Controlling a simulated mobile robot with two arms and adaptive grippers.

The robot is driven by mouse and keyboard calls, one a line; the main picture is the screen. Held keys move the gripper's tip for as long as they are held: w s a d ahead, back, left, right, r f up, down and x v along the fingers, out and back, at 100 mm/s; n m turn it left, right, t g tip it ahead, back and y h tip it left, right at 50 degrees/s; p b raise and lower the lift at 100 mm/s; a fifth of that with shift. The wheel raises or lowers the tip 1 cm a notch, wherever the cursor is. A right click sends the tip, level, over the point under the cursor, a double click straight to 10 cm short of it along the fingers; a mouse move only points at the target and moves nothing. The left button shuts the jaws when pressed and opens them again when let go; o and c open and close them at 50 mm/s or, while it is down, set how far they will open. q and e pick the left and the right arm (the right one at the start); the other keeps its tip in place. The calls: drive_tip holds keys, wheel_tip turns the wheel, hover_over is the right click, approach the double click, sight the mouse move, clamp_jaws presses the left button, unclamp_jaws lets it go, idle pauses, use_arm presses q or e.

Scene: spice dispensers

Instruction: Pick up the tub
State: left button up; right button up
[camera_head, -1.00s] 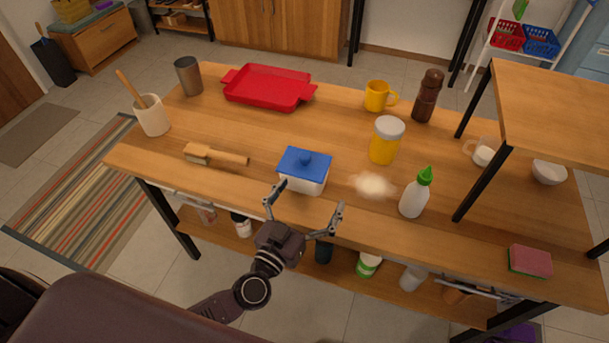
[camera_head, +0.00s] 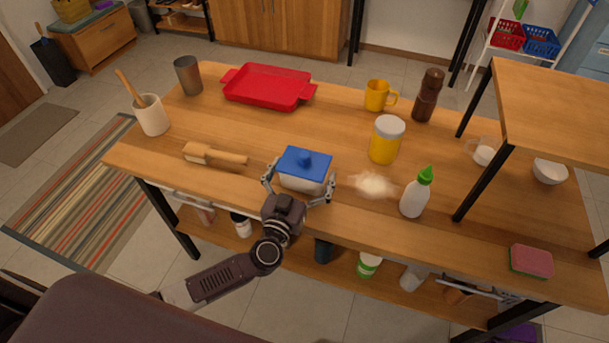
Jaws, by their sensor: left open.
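The tub (camera_head: 302,184) is a white container with a blue lid (camera_head: 305,160) and a blue knob, standing upright near the front edge of the wooden table. My left gripper (camera_head: 299,179) is open, with one finger on each side of the tub. I cannot tell whether the fingers touch it. The palm is in front of the tub and hides a little of its lower front. My right gripper is not in view.
A red tray (camera_head: 268,87) is farther back. The table (camera_head: 280,125) is clear behind the tub.

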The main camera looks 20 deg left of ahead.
use_arm(q)
drive_tip(key=c, duration=1.9)
drive_tip(key=shift+r, duration=0.15)
drive_tip(key=shift+c, duration=0.4)
drive_tip(key=shift+r, duration=0.1)
drive_tip(key=shift+c, duration=0.2)
